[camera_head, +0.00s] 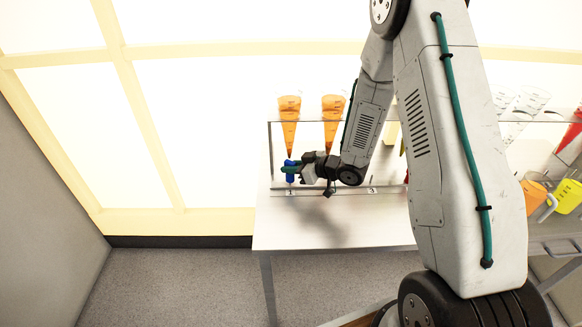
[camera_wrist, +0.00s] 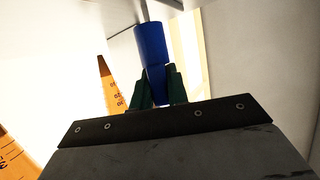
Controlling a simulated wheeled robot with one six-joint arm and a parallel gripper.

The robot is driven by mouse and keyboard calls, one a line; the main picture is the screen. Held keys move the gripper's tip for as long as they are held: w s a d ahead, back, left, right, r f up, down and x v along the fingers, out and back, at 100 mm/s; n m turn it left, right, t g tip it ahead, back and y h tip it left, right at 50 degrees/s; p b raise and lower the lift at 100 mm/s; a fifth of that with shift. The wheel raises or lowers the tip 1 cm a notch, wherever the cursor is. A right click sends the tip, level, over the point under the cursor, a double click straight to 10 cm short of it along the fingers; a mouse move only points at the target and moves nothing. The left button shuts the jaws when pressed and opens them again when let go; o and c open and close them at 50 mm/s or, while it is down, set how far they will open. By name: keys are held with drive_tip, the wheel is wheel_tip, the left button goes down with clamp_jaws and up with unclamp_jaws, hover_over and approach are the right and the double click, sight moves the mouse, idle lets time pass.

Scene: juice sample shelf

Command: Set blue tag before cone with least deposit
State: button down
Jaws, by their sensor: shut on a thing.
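My gripper (camera_head: 291,170) is shut on the blue tag (camera_head: 289,177), a small blue cylinder-like piece held at the left end of the shelf. In the wrist view the blue tag (camera_wrist: 151,45) stands between the green fingertips (camera_wrist: 160,84). Two cones with orange juice show in the head view: the left cone (camera_head: 289,118) is right behind my gripper, and the second cone (camera_head: 333,115) stands to its right. Other cones behind my arm are hidden. Deposit at the cone tips is too small to tell. The wrist view shows orange cones with scale marks, one of them here (camera_wrist: 108,85).
The table (camera_head: 290,235) is bare in front of the shelf, with my arm's shadow on it. At the right are empty clear cones (camera_head: 527,103), a red cone (camera_head: 572,132), an orange jug (camera_head: 533,193) and a yellow jug (camera_head: 567,196).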

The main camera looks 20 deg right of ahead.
drive_tip(key=shift+f, duration=0.65)
drive_tip(key=c, duration=1.3)
unclamp_jaws()
